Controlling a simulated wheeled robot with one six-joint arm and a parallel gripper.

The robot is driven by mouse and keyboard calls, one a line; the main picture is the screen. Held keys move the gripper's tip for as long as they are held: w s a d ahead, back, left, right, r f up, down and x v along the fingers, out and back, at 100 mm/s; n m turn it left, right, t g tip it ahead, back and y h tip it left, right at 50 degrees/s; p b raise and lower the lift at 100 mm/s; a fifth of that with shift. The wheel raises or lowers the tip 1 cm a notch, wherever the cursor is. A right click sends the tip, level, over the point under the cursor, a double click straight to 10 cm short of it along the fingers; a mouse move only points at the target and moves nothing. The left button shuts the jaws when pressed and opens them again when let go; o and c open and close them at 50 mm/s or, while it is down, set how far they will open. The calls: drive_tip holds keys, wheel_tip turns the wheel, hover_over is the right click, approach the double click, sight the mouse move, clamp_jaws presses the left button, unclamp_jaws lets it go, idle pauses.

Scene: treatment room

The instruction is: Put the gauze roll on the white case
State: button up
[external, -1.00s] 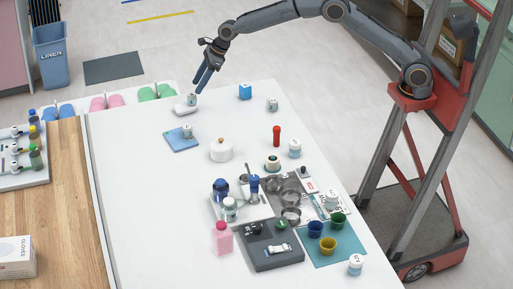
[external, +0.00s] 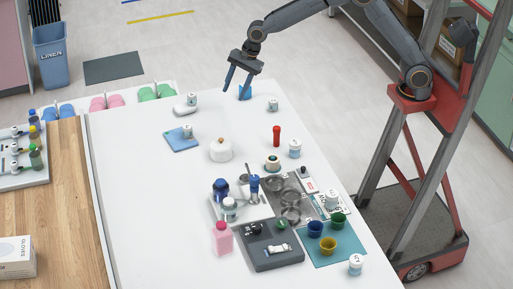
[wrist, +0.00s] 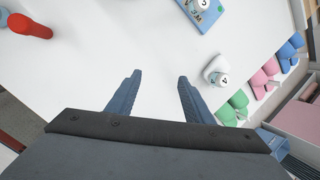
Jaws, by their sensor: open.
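The white case (external: 180,111) is a low, rounded white block near the far left edge of the white table; it also shows in the wrist view (wrist: 211,66). A small white labelled cylinder, which looks like the gauze roll (external: 191,99), stands upright at its right end. In the wrist view the roll (wrist: 222,79) overlaps the case and seems to rest on it, near one end. My gripper (external: 236,92) is open and empty to the right of both, above the table; its two fingers (wrist: 159,76) are apart with bare table between them.
Similar small white cylinders stand on the blue booklet (external: 178,143) and on the table (external: 272,105). A white lidded pot (external: 221,152) and red bottle (external: 276,136) are nearer. The table's left front is clear.

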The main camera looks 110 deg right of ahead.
drive_tip(key=s+a+f+n+g, duration=0.1)
drive_tip(key=s+a+f+n, duration=0.1)
drive_tip(key=s+a+n, duration=0.4)
drive_tip(key=s+a+f+n+g, duration=0.1)
drive_tip(key=s+a+f+n, duration=0.2)
drive_tip(key=s+a+n, duration=0.4)
drive_tip(key=s+a+f+n+g, duration=0.2)
drive_tip(key=s+a+n, duration=0.4)
drive_tip(key=s+n, duration=0.7)
drive_tip(key=s+f, duration=0.1)
drive_tip(key=s, duration=1.1)
drive_tip(key=shift+a+n, duration=0.2)
drive_tip(key=shift+n, duration=0.2)
drive_tip(key=shift+r, duration=0.1)
wheel_tip(320, 180, up, 16)
drive_tip(key=t+p, duration=0.2)
drive_tip(key=p, duration=1.4)
drive_tip(key=shift+r, duration=0.2)
drive_tip(key=shift+d, duration=0.1)
idle(1.1)
